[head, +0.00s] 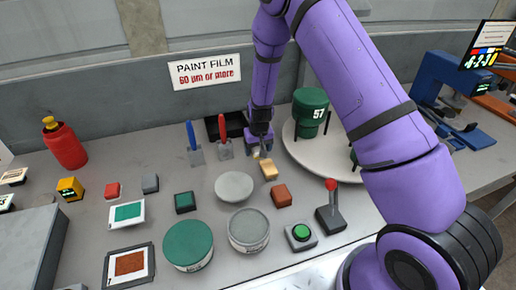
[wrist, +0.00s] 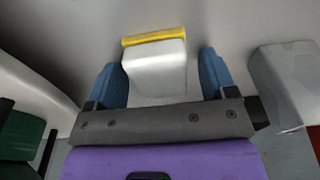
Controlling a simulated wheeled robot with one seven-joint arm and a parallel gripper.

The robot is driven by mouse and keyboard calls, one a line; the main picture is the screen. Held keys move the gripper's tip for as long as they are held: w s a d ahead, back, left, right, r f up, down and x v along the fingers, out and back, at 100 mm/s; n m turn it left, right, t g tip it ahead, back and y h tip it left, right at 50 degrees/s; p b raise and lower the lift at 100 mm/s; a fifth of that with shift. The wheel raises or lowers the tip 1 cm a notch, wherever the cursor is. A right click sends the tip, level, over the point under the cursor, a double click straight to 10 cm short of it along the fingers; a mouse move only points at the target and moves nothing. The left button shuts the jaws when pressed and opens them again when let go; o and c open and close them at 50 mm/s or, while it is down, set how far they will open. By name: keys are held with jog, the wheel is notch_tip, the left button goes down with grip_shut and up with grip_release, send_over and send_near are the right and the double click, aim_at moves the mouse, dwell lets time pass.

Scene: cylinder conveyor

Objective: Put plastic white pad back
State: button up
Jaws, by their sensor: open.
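The white pad (wrist: 155,72), a pale block with a yellow strip along its far edge, sits between my gripper's (wrist: 163,80) two blue fingers in the wrist view. The fingers are open. A gap shows on the right side of the pad; on the left, the finger looks very close, and I cannot tell if it touches. In the head view my gripper (head: 258,150) points down at the table near the back wall, just behind a tan block (head: 269,170). The pad is mostly hidden by the gripper there.
A round white turntable (head: 298,152) with a green container (head: 310,108) stands right of my gripper. Red-handled (head: 222,130) and blue-handled (head: 191,137) scrapers stand to its left. A brown block (head: 281,195), grey disc (head: 234,187) and red-knobbed lever (head: 331,205) are in front.

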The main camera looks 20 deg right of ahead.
jog(key=shift+r, duration=0.1)
jog(key=s+d+r+t, duration=0.1)
jog(key=s+r, duration=0.3)
jog(key=r, duration=0.9)
jog(key=s+d+r, duration=0.1)
jog(key=s+r, duration=0.2)
jog(key=r, duration=1.1)
jog(key=s+d+r+t+y, duration=0.1)
jog(key=s+d+r, duration=0.1)
jog(key=s+r, duration=0.7)
jog(key=s+d+r+t, duration=0.1)
jog(key=s+d+r, duration=0.1)
jog(key=s+r, duration=0.6)
jog(key=s+h, duration=0.1)
jog(key=s, duration=1.2)
jog(key=shift+s+d+t, duration=0.3)
jog(key=shift+d+t, duration=0.1)
jog(key=shift+d, duration=0.05)
